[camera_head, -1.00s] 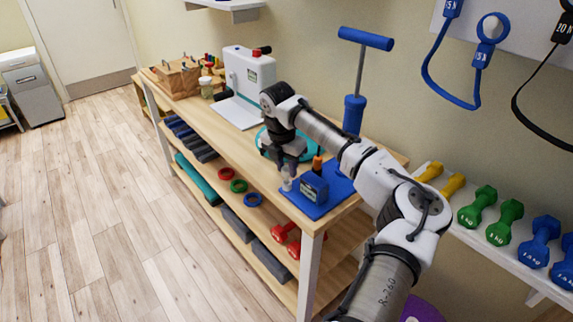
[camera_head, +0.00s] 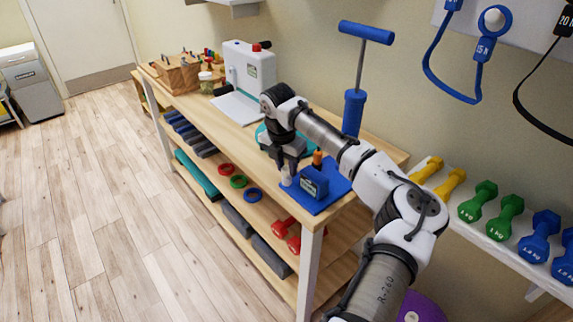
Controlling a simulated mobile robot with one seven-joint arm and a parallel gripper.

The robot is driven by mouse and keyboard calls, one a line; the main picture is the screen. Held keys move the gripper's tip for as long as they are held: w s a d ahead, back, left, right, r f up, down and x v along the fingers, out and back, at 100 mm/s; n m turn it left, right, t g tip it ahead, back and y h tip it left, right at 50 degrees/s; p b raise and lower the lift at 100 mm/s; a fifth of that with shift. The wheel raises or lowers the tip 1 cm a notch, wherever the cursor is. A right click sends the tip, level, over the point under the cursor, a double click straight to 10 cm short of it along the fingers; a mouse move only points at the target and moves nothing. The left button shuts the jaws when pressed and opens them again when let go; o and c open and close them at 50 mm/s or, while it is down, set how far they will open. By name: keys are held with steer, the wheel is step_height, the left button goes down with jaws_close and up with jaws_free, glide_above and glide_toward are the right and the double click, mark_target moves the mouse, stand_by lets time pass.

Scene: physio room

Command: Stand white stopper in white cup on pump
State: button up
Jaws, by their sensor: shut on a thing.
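My gripper (camera_head: 286,168) points down over the left edge of a blue mat (camera_head: 326,204) at the near end of the wooden bench. It is shut on a small white piece, seemingly the white stopper (camera_head: 286,178), which shows just below the fingertips. I cannot tell whether the piece touches the mat. A blue hand pump (camera_head: 354,112) with a T-shaped handle stands upright behind my arm. Its base is hidden by the arm. I cannot make out a white cup on it.
A blue box with a display (camera_head: 314,182) stands on the mat just right of my gripper, with an orange-topped item (camera_head: 317,160) behind it. A white machine (camera_head: 249,72) and wooden box (camera_head: 178,75) stand farther back.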

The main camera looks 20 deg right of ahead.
steer(key=shift+f, duration=0.3)
stand_by(0.4)
steer(key=o, duration=1)
steer(key=shift+f, duration=0.1)
steer(key=shift+c, duration=0.8)
steer(key=shift+o, duration=0.9)
steer(key=shift+s, duration=0.1)
steer(key=shift+d+p, duration=0.1)
steer(key=shift+p, duration=0.2)
